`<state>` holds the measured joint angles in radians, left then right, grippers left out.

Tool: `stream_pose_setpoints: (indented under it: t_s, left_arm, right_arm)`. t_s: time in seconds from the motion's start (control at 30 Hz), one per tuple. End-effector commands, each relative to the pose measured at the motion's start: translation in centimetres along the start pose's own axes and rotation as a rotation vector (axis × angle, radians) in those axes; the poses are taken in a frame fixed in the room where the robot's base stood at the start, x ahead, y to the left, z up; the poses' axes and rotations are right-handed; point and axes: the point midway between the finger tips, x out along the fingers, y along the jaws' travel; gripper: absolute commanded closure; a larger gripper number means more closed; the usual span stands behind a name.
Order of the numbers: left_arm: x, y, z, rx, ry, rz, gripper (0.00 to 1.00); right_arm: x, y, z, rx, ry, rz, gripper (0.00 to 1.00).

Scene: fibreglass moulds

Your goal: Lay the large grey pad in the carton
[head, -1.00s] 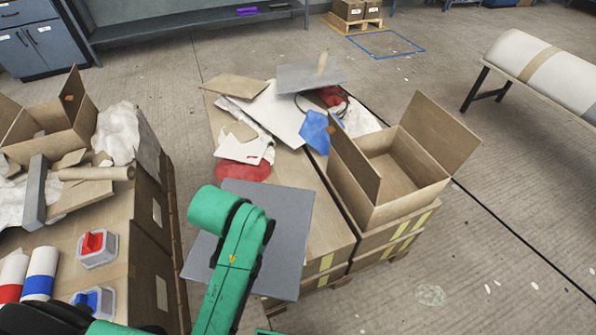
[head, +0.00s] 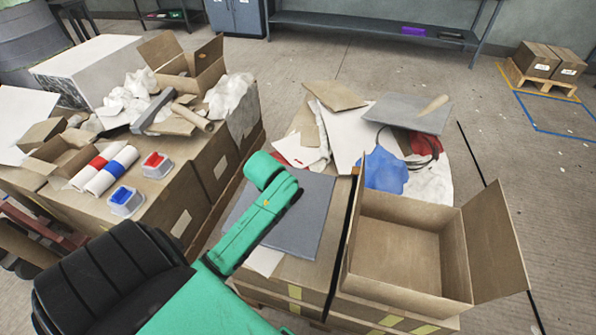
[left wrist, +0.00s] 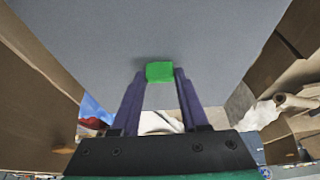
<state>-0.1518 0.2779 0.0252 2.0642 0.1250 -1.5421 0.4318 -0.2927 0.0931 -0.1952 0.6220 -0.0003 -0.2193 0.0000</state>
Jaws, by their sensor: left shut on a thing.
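The large grey pad (head: 312,215) hangs flat or slightly tilted in the head view, left of the carton and in front of a low cardboard stack. My left gripper (left wrist: 160,74) is shut on a small green block on the pad's face, seen in the left wrist view; the grey pad (left wrist: 230,45) fills the top there. In the head view my green arm hides the gripper. The open carton (head: 425,283) stands at right, its inside empty where visible. One flap spreads right; another stands nearly edge-on at left, close to the pad's right edge. My right gripper is out of view.
Behind the pad lie a grey trowel-like board (head: 410,112), a blue cloth (head: 385,172) and cardboard sheets. At left, a cardboard stack holds red and blue rolls (head: 108,167), small tubs (head: 126,200) and another open carton (head: 178,62). Open floor lies at far right.

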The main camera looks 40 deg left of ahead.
Motion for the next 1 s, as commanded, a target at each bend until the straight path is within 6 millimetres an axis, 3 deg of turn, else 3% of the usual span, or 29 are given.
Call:
stream_pose_setpoints:
  t_s: [0.2,0.4,0.7,1.0]
  left_arm:
    - [6.7,0.0,3.1,0.001,-0.009,-0.002,1.0]
    - [12.4,0.0,5.4,0.003,-0.005,-0.001,1.0]
    - [17.2,0.1,7.3,0.003,-0.003,0.001,1.0]
    - [17.5,0.1,7.5,0.003,-0.002,0.001,1.0]
  right_arm:
    - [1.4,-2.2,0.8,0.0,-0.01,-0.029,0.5]
    - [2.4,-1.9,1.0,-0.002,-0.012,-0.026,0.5]
    - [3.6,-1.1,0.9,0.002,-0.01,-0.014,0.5]
    - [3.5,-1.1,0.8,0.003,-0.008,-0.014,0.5]
